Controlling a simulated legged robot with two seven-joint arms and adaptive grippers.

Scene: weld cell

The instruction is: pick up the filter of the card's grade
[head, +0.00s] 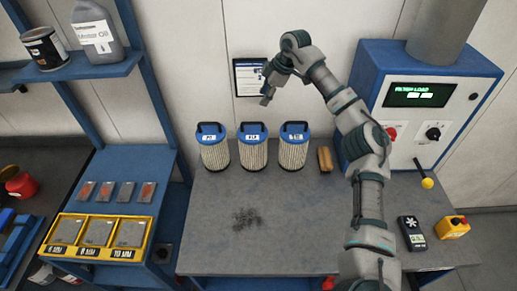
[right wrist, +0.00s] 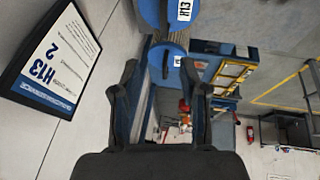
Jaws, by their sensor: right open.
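The card (head: 249,77) hangs on the back wall; in the right wrist view the card (right wrist: 52,58) reads H13 and 2. Three pleated filters with blue caps and handles stand upright on the grey bench: a left one (head: 214,152), a middle one (head: 253,153) and a right one (head: 293,152). The middle label looks like H13; the outer labels are too small to read surely. My right gripper (head: 266,97) is open and empty, above the filters and beside the card. In the right wrist view, an H13 filter (right wrist: 160,12) shows beyond the fingers (right wrist: 160,75).
A tan block (head: 325,159) stands right of the filters. A blue FILTER LOAD cabinet (head: 435,72) stands at the right. A dark meter (head: 411,233) and a yellow button box (head: 452,227) lie at front right. Dark debris (head: 246,217) marks the otherwise clear bench front.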

